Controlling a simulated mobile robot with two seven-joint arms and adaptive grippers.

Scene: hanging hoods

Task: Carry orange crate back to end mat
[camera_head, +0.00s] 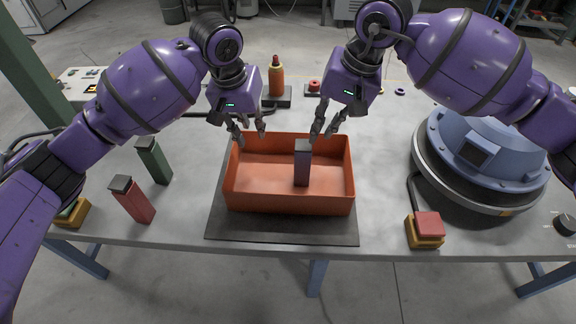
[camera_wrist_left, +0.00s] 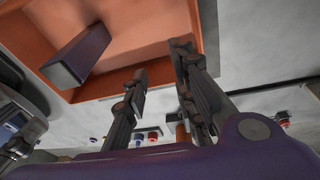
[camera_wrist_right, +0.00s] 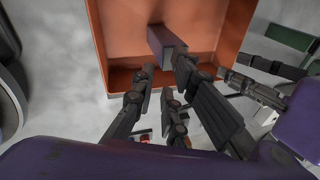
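The orange crate (camera_head: 250,195) sits upright on a dark mat (camera_head: 285,233) at the front middle of the table. A purple block (camera_head: 302,165) stands inside it, right of its middle. My left gripper (camera_head: 250,142) is at the crate's far rim, towards the left, with its fingers apart. My right gripper (camera_head: 321,141) is at the same rim, towards the right, also with its fingers apart. The wrist views show fingers of both grippers near the rim (camera_wrist_left: 215,70) (camera_wrist_right: 120,75). Whether any finger touches it, I cannot tell.
A green block (camera_head: 154,161) and a red block (camera_head: 133,202) stand left of the crate. A large blue round machine (camera_head: 480,155) stands to the right, with a red-topped yellow block (camera_head: 425,230) in front. An orange bottle (camera_head: 276,78) stands behind.

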